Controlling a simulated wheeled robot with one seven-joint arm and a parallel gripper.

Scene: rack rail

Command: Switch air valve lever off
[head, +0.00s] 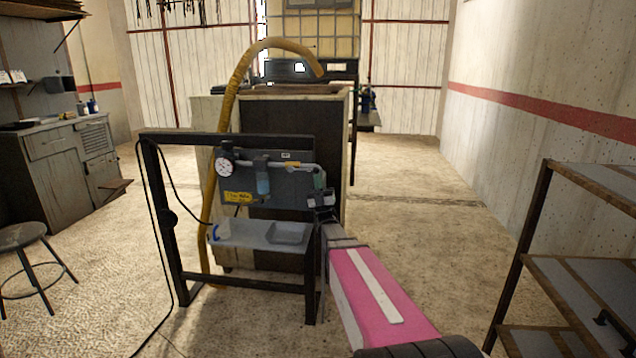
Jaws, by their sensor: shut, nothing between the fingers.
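The air panel (265,193) is a grey plate on a dark frame. It carries a round white gauge (225,167), a blue-grey bowl unit (263,183), a yellow label (238,197) and a pipe (290,165) running right. At the pipe's right end is a small greenish valve part (319,181); I cannot tell its lever or its position clearly. My gripper (323,198) is shut and empty at the panel's right edge, close to this valve part. I cannot tell whether they touch. My pink arm comes in from the lower right.
A small shelf with a grey tray (289,232) sits below the panel on the dark frame (176,240). A yellow hose (235,95) arches over a cabinet (290,130) behind. A metal shelf rack (530,250) stands at right, a stool (25,240) at left.

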